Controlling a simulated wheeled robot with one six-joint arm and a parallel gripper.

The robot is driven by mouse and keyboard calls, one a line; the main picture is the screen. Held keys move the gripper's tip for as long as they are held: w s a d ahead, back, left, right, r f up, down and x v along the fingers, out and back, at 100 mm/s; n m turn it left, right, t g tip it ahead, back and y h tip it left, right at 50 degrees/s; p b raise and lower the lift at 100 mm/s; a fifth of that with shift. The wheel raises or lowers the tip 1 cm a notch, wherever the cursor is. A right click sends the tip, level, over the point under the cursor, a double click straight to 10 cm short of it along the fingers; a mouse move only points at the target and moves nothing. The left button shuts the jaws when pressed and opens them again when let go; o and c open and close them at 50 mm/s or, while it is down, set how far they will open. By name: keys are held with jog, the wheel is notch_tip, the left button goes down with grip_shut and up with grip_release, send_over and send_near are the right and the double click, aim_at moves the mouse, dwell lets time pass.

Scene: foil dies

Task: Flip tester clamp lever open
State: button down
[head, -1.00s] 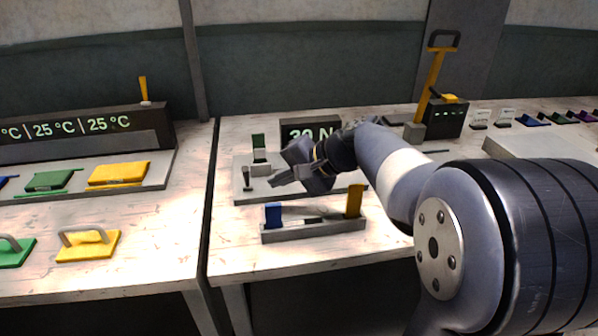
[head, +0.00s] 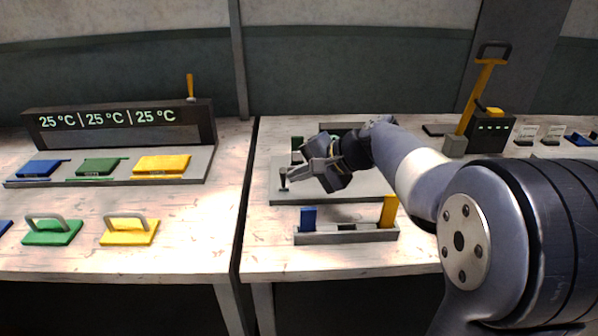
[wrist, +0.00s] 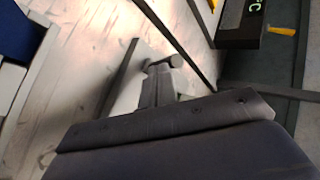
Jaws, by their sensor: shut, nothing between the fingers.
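The tester is a flat grey plate (head: 335,196) on the right bench, with a dark display box (head: 340,127) at its back, mostly hidden behind my arm. A short upright lever (head: 283,180) with a knobbed top stands at the plate's left end. It also shows in the wrist view as a grey rod and knob (wrist: 174,61) at the fingertips. My gripper (head: 292,173) is shut and empty, its tips pointing left right beside the lever's top. I cannot tell whether they touch. A green upright piece (head: 297,146) stands behind, partly hidden by the gripper.
A grey holder (head: 345,238) with a blue block (head: 308,218) and a yellow block (head: 388,211) sits in front of the plate. A black box (head: 490,133) with a yellow-handled press stands at the back right. A gap separates the left bench (head: 190,240).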

jog(key=shift+w+r+p, duration=0.2)
jog(key=shift+w+p, duration=0.05)
jog(key=shift+p, duration=0.65)
jog(key=shift+r+g+p, duration=0.1)
jog(key=shift+g+p, duration=0.2)
jog(key=w+r+m+g+p, duration=0.1)
jog(key=p, duration=0.5)
jog(key=shift+w+g+p, duration=0.25)
jog(key=shift+g+p, duration=0.05)
jog(key=shift+g, duration=0.1)
jog(key=w+m+g+p, duration=0.1)
jog(key=p, duration=0.4)
jog(key=shift+w+g+p, duration=0.2)
jog(key=shift+g+p, duration=0.1)
jog(key=shift+g, duration=0.1)
jog(key=shift+f+b, duration=0.4)
jog(key=shift+b, duration=0.2)
jog(key=shift+r, duration=0.15)
jog(key=shift+r+p, duration=0.7)
